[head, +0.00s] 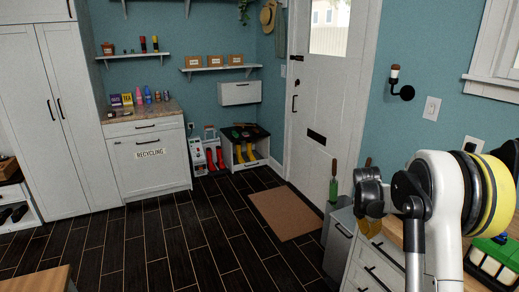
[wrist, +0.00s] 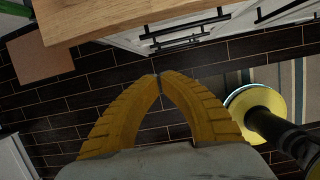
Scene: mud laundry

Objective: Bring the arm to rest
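My arm is at the right of the head view, folded beside the wooden counter. My gripper (head: 370,226) hangs in front of the white drawer cabinet (head: 366,272), partly hidden by my own arm. In the wrist view, the two yellow ribbed fingers of my gripper (wrist: 160,77) arch together and their tips meet or nearly meet. Nothing shows between them. The tips are over the dark tile floor (wrist: 90,92), close to the wooden counter edge (wrist: 120,22).
The drawer handles (wrist: 190,38) stick out near my fingers. A brown doormat (head: 285,212) lies before the white door (head: 318,120). A recycling cabinet (head: 148,158) and a boot rack (head: 245,165) stand at the back. The middle floor is clear. A striped rug (wrist: 285,75) is at right.

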